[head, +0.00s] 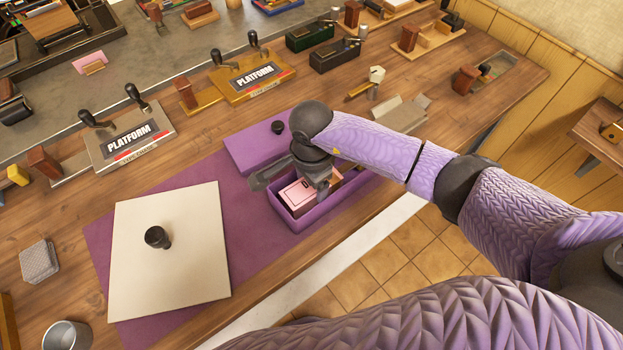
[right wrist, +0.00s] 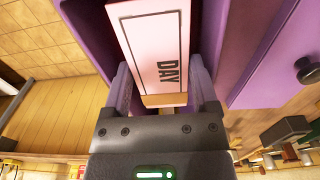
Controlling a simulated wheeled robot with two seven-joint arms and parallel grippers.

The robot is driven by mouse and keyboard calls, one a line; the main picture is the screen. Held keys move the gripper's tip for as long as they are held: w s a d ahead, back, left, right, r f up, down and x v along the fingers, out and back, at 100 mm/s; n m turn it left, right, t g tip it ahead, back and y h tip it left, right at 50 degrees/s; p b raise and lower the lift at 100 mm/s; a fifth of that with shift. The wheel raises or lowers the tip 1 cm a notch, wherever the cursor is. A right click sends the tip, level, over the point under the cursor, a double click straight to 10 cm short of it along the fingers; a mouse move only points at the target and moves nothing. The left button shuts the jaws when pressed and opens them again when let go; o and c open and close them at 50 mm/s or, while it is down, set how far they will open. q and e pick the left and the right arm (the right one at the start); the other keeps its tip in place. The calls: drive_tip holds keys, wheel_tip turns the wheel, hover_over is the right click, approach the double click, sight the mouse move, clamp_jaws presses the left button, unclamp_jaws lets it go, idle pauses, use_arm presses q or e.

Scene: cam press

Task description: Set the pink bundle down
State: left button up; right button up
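The pink bundle (head: 299,194) has a dark outline on its face and stands inside the open purple box (head: 294,220). In the right wrist view the bundle (right wrist: 150,45) shows the word "DAY", with a tan end towards my palm. My right gripper (right wrist: 160,85) reaches down into the box, with one finger on each side of the bundle. The fingers look shut on it, though their contact faces are partly hidden. In the head view the wrist covers part of the bundle and box. I cannot tell whether the bundle touches the box floor. My left gripper is not in view.
A purple lid (head: 252,150) with a black knob lies behind the box. A cream board (head: 185,265) with a black knob lies left of it on a purple mat (head: 98,240). Two "PLATFORM" presses (head: 132,140) (head: 253,76) stand further back. The table's front edge is close to the box.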

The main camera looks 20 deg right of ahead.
drive_tip(key=shift+o, duration=0.5)
drive_tip(key=shift+r+p, duration=0.3)
drive_tip(key=shift+r, duration=0.1)
wheel_tip(320, 180, up, 12)
drive_tip(key=p, duration=0.1)
drive_tip(key=shift+f, duration=0.2)
